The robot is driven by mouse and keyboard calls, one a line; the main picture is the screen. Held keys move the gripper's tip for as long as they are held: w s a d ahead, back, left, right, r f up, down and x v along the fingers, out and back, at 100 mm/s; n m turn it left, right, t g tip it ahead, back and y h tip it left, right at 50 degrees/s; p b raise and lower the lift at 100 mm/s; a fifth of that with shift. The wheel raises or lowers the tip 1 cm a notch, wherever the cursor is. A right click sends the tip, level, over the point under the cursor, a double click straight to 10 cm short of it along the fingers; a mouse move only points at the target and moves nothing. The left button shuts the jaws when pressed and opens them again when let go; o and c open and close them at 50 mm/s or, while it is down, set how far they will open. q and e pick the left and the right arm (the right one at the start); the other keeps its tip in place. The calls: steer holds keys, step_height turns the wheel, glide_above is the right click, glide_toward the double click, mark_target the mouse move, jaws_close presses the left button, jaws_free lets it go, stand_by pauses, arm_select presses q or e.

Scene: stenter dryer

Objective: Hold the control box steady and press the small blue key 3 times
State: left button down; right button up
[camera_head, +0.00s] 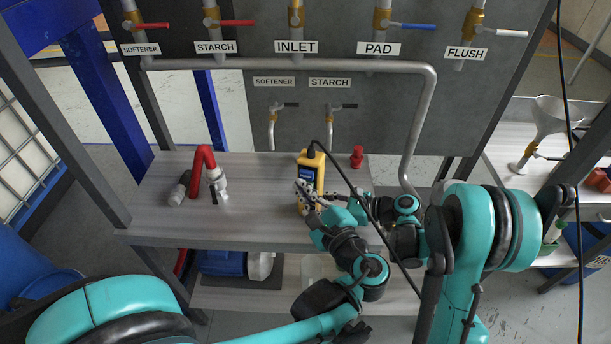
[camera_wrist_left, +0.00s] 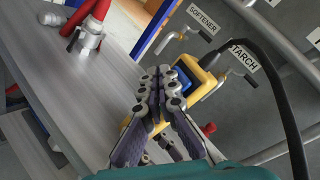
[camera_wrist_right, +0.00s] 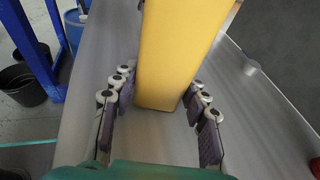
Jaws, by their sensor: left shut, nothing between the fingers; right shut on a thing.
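The yellow control box (camera_head: 319,160) stands upright on the grey bench with a black cable from its top. It also shows in the left wrist view (camera_wrist_left: 205,77), with a dark and blue face partly behind my left fingers. I cannot pick out the small blue key. My left gripper (camera_head: 301,187) is shut and empty, its fingertips in front of the box's face; contact is unclear. My right gripper (camera_head: 326,196) is shut on the box's lower part. In the right wrist view, its fingers (camera_wrist_right: 160,85) flank the yellow body (camera_wrist_right: 178,50).
A red and silver pipe piece (camera_head: 205,165) stands on the bench at left. A small red item (camera_head: 357,157) is behind right of the box. A panel (camera_head: 390,95) with labelled valves and pipes rises behind. The bench (camera_head: 255,190) between pipe piece and box is clear.

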arm_select(q)
steer(key=shift+s, duration=0.15)
steer(key=shift+s+a, duration=0.25)
steer(key=shift+s, duration=0.5)
steer(key=shift+s+a, duration=0.2)
steer(key=shift+s, duration=0.55)
steer(key=shift+s+a, duration=0.25)
steer(key=shift+s, duration=0.5)
steer(key=s, duration=0.2)
steer(key=s+a, duration=0.1)
steer(key=shift+s, duration=0.35)
steer(key=shift+w, duration=0.15)
steer(key=w+d, duration=0.2)
steer(key=w, duration=0.6)
steer(key=shift+d, duration=0.2)
steer(key=shift+w, duration=0.25)
stand_by(1.0)
steer(key=shift+w+d, duration=0.1)
steer(key=shift+w, duration=0.15)
